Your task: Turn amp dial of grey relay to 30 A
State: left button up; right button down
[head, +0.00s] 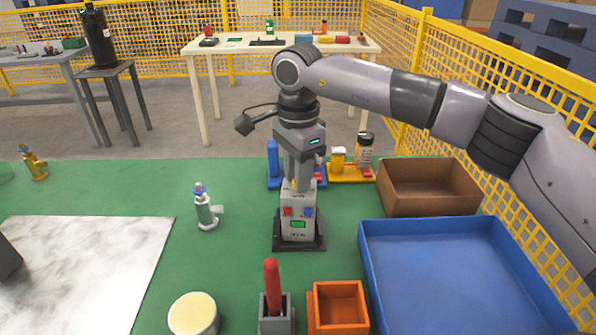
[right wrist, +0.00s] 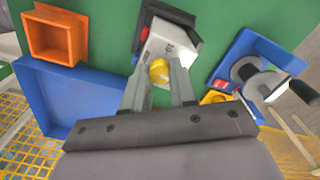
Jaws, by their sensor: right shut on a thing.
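The grey relay (head: 298,222) stands upright on a dark base on the green table, near the middle of the head view. Its front has a red button, a blue button and a green display. In the right wrist view the relay (right wrist: 157,47) has a yellow dial (right wrist: 159,72) on its top face. My right gripper (head: 298,184) points down over the relay's top, and its fingers are closed around the dial. The right wrist view shows one finger at each side of the dial. The dial's scale and setting are too small to read.
A blue tray (head: 372,285), a brown bin (head: 428,203) and an orange box (head: 318,318) are to the right. A grey holder (head: 277,318) with a red stick stands in front. A small valve (head: 206,210) and a marble plate (head: 90,265) are left.

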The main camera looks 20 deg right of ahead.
jog(key=shift+m, duration=2.4)
dwell(0.6)
jog(key=c, duration=0.9)
grip_release()
jog(key=shift+r, duration=3.6)
